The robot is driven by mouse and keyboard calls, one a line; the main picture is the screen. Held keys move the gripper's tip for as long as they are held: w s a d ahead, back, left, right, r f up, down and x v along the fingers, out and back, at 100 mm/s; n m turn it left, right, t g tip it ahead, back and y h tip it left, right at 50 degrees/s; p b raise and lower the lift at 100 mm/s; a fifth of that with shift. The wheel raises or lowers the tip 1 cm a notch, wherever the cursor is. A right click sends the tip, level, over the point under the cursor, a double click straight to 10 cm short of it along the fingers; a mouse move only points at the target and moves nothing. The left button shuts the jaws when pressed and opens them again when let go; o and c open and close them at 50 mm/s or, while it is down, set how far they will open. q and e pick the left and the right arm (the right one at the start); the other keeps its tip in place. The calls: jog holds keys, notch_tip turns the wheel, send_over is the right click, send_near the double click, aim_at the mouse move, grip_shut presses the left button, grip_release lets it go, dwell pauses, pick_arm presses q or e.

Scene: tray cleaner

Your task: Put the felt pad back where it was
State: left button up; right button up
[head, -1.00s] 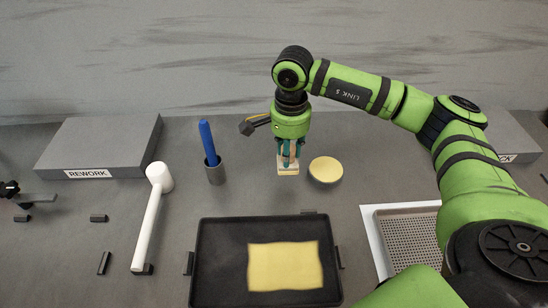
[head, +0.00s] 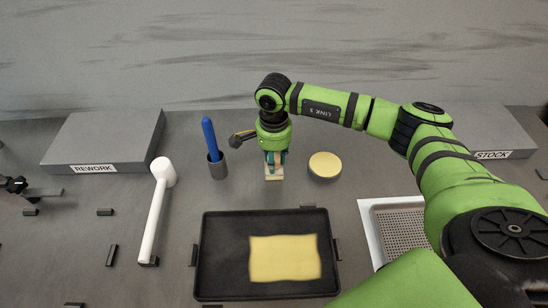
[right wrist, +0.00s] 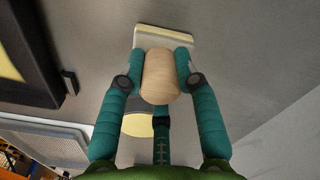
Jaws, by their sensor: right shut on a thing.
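My right gripper (head: 274,160) is shut on the felt pad (head: 274,179), a pale cream block with a rounded wooden grip. In the right wrist view the gripper (right wrist: 160,75) has its teal fingers on both sides of the wooden grip, and the cream felt pad (right wrist: 165,34) shows beyond it. The pad is behind the black tray, between the blue-handled tool's cup and the round yellow disc. I cannot tell whether it touches the table. My left gripper is not in view.
A black tray (head: 221,284) holds a yellow sheet (head: 285,258). A perforated tray (head: 404,230) is at right.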

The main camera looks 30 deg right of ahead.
jog(key=o, duration=1.1)
jog(key=shift+r+p, duration=0.25)
jog(key=shift+p, duration=0.15)
jog(key=shift+w+r+b, duration=0.1)
jog(key=shift+r+b, duration=0.15)
jog(key=shift+b, duration=0.15)
notch_tip(320, 180, up, 10)
jog(key=b, duration=0.3)
jog(key=shift+r, duration=0.65)
